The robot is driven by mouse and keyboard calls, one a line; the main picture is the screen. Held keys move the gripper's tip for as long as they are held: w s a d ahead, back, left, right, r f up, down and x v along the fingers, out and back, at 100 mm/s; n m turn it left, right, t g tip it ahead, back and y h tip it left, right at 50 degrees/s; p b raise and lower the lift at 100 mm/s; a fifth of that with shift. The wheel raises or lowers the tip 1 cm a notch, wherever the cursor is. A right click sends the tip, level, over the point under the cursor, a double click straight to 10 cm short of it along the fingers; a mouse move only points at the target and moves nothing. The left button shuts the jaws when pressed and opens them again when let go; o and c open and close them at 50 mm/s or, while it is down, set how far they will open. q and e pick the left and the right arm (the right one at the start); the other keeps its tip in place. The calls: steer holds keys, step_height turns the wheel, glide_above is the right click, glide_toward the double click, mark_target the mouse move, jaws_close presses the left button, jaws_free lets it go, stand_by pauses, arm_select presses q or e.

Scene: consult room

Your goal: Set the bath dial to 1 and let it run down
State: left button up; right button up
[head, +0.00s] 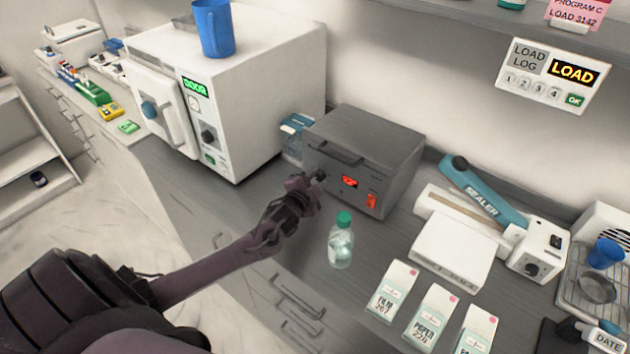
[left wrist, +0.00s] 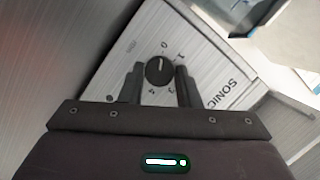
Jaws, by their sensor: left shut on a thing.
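The bath is a grey metal box (head: 372,150) on the counter in the head view, with a lit red display (head: 349,182) and an orange-red switch (head: 371,200) on its front. Its black round dial (left wrist: 160,70) shows in the left wrist view, with numbers around it and the word SONIC on the panel. The dial's white mark points about at 0. My left gripper (head: 318,178) is at the left of the bath's front. Its two fingers (left wrist: 158,85) stand on either side of the dial, shut on it. The display's digits are too small to read. My right gripper is not in view.
A white autoclave (head: 250,85) with a blue cup (head: 214,28) on top stands left of the bath. A green-capped bottle (head: 341,245) stands in front. A sealer (head: 485,192), pouch boxes (head: 392,290) and a wall panel (head: 552,75) are to the right.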

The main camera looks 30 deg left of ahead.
arm_select(q)
steer(key=shift+f, duration=0.1)
steer(key=shift+f+m+y+b, duration=0.1)
steer(key=shift+m+y+b, duration=0.2)
steer(key=shift+m+b, duration=0.3)
steer(key=shift+d+f+m+t+b, duration=0.15)
steer(key=shift+m+t+b, duration=0.25)
steer(key=shift+m+b, duration=0.5)
steer(key=m+t+y+b, duration=0.1)
steer(key=m+b, duration=0.1)
steer(key=m, duration=0.3)
steer(key=shift+s, duration=0.1)
steer(key=o, duration=1)
steer(key=shift+c, duration=0.2)
